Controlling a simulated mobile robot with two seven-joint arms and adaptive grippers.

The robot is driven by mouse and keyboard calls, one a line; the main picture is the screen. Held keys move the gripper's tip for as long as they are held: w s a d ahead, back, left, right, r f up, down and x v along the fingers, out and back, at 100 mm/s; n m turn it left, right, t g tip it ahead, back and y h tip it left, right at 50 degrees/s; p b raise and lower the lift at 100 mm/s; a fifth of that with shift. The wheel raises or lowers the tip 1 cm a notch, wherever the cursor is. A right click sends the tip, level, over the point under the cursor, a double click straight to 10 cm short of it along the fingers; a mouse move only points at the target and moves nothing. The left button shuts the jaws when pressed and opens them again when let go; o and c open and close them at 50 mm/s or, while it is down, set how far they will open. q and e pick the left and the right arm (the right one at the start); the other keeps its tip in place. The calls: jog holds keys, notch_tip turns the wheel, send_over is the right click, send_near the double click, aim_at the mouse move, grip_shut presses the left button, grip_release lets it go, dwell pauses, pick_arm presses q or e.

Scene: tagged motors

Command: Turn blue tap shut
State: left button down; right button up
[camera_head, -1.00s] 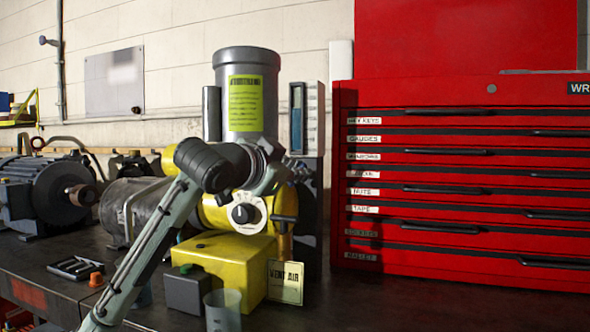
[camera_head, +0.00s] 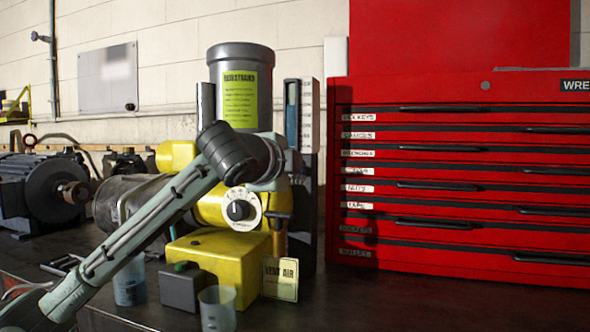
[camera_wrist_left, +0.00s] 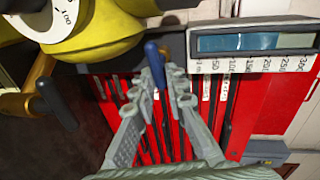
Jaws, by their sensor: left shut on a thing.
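The blue tap lever (camera_wrist_left: 152,54) shows in the left wrist view, upright between my gripper's fingertips. My left gripper (camera_wrist_left: 161,78) is shut on it; the fingers come up from the bottom of that view. In the head view my left arm crosses from the lower left, and its wrist hides the blue lever and most of the gripper. The yellow pump body (camera_head: 212,207) with its white dial (camera_head: 240,209) is just below the wrist. My right gripper is in neither view.
A grey canister (camera_head: 240,80) with a yellow-green label stands behind the wrist. A gauge strip (camera_wrist_left: 240,42) is close to the fingers. A yellow box (camera_head: 225,262), a clear cup (camera_head: 217,308) and a vent-air sign (camera_head: 281,279) stand below. A red tool chest (camera_head: 460,170) fills the right.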

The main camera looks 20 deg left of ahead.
pick_arm(q)
jog(key=shift+f+m, duration=0.2)
jog(key=shift+m, duration=0.3)
jog(key=c, duration=1.5)
grip_release()
jog(key=shift+c, duration=0.2)
jog(key=s+r, duration=0.2)
jog(key=s, duration=0.9)
jog(key=shift+s+a+r, duration=0.2)
jog(key=shift+s+r, duration=0.05)
jog(key=shift+s, duration=0.15)
